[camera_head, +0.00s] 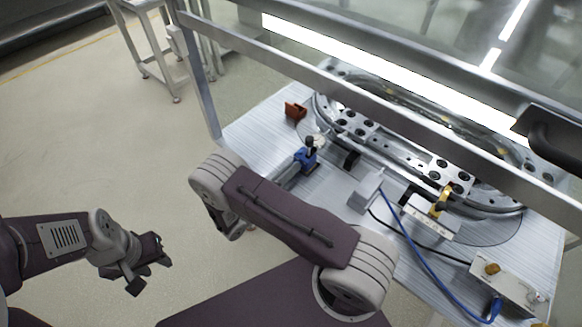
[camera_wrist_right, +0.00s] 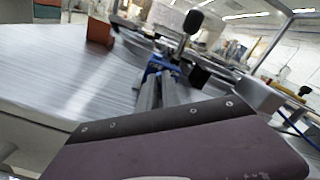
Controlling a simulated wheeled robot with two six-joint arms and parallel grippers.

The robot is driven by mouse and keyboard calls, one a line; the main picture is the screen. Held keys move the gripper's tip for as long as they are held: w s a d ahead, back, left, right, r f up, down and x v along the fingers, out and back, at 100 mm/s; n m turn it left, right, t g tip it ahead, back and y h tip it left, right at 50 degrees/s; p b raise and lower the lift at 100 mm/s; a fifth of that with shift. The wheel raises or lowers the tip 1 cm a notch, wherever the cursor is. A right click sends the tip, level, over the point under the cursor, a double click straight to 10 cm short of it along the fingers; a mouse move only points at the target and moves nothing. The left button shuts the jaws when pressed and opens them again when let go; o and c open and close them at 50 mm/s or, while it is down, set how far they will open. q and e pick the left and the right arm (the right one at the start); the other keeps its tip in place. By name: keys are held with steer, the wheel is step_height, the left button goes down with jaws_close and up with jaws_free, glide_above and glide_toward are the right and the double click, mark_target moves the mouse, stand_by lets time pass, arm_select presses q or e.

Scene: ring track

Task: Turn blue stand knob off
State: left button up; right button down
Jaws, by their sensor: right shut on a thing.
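The blue stand (camera_head: 305,157) stands on the table near its left edge, with an upright black knob (camera_head: 310,142) on top. In the right wrist view the blue stand (camera_wrist_right: 163,68) is at the centre and the black knob (camera_wrist_right: 193,22) rises above it. My right gripper (camera_head: 291,171) reaches the base of the stand from the near side. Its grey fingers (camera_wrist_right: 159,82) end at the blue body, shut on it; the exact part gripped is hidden. My left gripper (camera_head: 150,270) hangs over the floor at the left, open and empty, away from the table.
An orange-red block (camera_head: 295,110) lies behind the stand. The metal ring track (camera_head: 400,145) fills the table's right side. A metal frame bar (camera_head: 345,92) crosses above the table.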

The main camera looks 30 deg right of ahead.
steer(key=shift+r+n, duration=0.1)
steer(key=shift+n, duration=0.9)
steer(key=c, duration=1.5)
jaws_free()
steer(key=shift+c, duration=0.2)
steer(key=shift+a, duration=0.1)
steer(key=v, duration=0.9)
